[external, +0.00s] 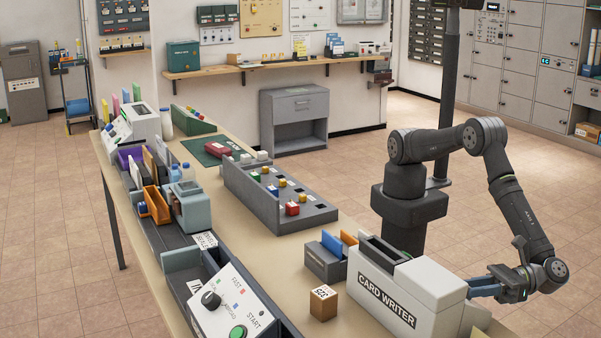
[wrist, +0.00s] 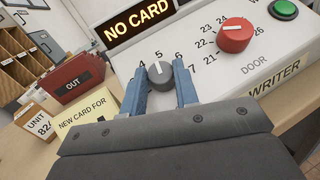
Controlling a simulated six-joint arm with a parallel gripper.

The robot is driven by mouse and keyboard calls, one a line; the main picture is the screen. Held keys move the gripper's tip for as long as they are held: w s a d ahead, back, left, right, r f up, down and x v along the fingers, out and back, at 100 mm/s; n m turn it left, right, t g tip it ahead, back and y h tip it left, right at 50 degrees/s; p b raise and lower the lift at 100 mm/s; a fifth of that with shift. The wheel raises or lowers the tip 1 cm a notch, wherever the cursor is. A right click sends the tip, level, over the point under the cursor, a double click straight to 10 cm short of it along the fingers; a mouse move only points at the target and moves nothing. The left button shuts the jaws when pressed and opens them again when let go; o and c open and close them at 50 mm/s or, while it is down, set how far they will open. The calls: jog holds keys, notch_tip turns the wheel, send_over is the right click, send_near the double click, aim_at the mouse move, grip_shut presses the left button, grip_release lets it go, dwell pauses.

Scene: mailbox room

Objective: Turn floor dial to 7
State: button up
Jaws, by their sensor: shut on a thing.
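The floor dial is a small dark grey knob (wrist: 160,75) on the white card writer's sloped panel, ringed by the numbers 4, 5, 6 and 7. Its white mark points up, close to the 5. My gripper (wrist: 159,82) has its two blue fingers on either side of the dial, shut on it. In the external view, my gripper (external: 489,288) is at the right side of the card writer (external: 407,290), whose back hides the dial.
A red door dial (wrist: 236,36) and a green button (wrist: 284,9) sit to the right on the panel. A "NO CARD" display (wrist: 139,20) is above. A red "OUT" box (wrist: 80,84) and a yellow "NEW CARD FOR" note (wrist: 86,120) are at left.

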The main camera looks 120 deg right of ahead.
jog(key=m+g+h, duration=0.1)
jog(key=m, duration=0.1)
jog(key=m+g+h, duration=0.1)
jog(key=m+h, duration=0.1)
jog(key=m+g+h, duration=0.1)
jog(key=m, duration=0.1)
jog(key=shift+w+a+r+g+h, duration=0.1)
jog(key=shift+w+a+g+h, duration=0.05)
jog(key=shift+a+g+h, duration=0.2)
jog(key=shift+d+m+g, duration=0.1)
jog(key=shift+m+g, duration=0.15)
jog(key=shift+m, duration=0.05)
jog(key=o, duration=1)
jog(key=shift+c, duration=0.2)
jog(key=shift+r, duration=0.1)
jog(key=r, duration=0.4)
jog(key=shift+w+d+r, duration=0.2)
jog(key=shift+d+r, duration=0.05)
jog(key=w+d+r, duration=0.5)
jog(key=d+r, duration=0.1)
jog(key=d, duration=0.3)
jog(key=shift+w+d+r, duration=0.2)
jog(key=shift+d, duration=0.15)
